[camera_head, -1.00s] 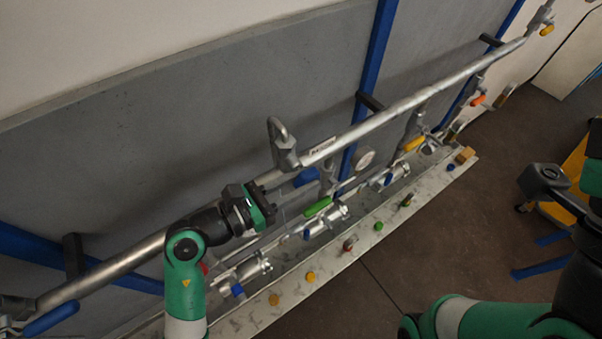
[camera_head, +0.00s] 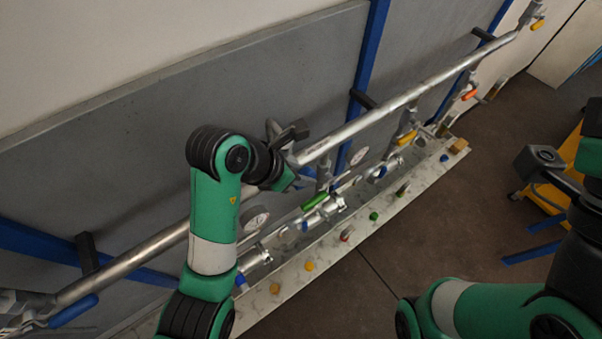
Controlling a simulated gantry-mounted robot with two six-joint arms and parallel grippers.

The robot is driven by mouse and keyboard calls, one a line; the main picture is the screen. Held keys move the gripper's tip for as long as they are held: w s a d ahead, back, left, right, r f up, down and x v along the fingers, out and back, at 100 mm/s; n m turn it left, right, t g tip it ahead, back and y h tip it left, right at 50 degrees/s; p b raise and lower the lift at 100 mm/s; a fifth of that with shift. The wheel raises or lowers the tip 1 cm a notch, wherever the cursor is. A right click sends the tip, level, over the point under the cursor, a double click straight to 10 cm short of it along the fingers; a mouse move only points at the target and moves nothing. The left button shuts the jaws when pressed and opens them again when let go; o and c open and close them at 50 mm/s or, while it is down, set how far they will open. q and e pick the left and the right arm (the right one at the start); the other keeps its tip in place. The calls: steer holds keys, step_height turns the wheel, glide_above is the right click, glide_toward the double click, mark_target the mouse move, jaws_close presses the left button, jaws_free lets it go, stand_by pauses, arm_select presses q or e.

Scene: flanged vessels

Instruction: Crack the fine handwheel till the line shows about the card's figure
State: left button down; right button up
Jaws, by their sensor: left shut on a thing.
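I cannot pick out the card. Of my right gripper, a black part (camera_head: 545,165) shows at the right edge; its jaws are unclear.
The silver main pipe (camera_head: 400,100) runs along the grey wall, with green (camera_head: 315,201), yellow (camera_head: 406,138) and orange (camera_head: 469,95) handles. Several coloured knobs stand on the metal ledge (camera_head: 330,256). A yellow cart (camera_head: 560,170) is at the right. The floor between is clear.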

arm_select(q)
steer(key=shift+d+g+y, duration=0.1)
steer(key=shift+g+y, duration=0.4)
steer(key=shift+y, duration=0.2)
steer(key=c, duration=0.9)
jaws_free()
steer(key=shift+w, duration=0.1)
steer(key=shift+c, duration=0.2)
